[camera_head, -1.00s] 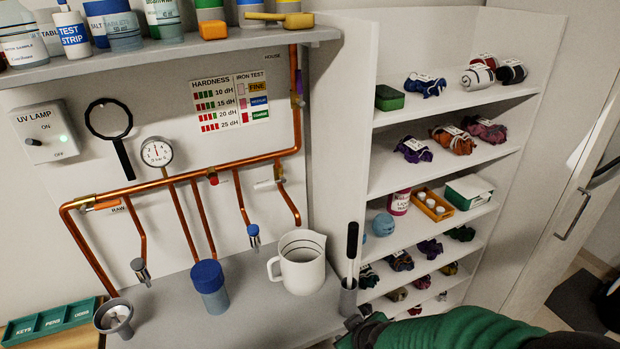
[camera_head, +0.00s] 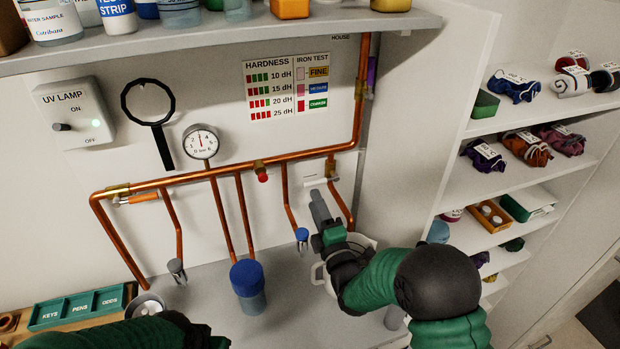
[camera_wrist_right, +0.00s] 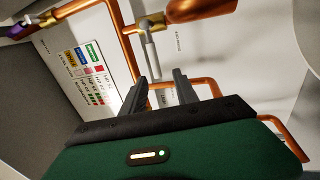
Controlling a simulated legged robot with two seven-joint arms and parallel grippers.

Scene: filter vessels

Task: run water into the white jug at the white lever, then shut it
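The white lever (camera_head: 320,183) sits on the copper pipe at the right end of the run, sticking out sideways below its brass valve. In the right wrist view the lever (camera_wrist_right: 151,58) shows as a pale bar just beyond my fingers. My right gripper (camera_head: 317,196) is just below the lever in the head view; its fingers stand apart with nothing between them in the wrist view (camera_wrist_right: 162,84). The white jug (camera_head: 364,240) stands on the counter under that outlet, largely hidden behind my right gripper and wrist. No running water is visible. My left arm shows at the bottom left; its fingers are out of view.
A blue-lidded vessel (camera_head: 248,287) and a blue-tipped outlet (camera_head: 302,238) are left of the jug. A red-knobbed valve (camera_head: 262,175) and an orange lever (camera_head: 142,198) are along the pipe. A shelf unit (camera_head: 470,180) bounds the right side.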

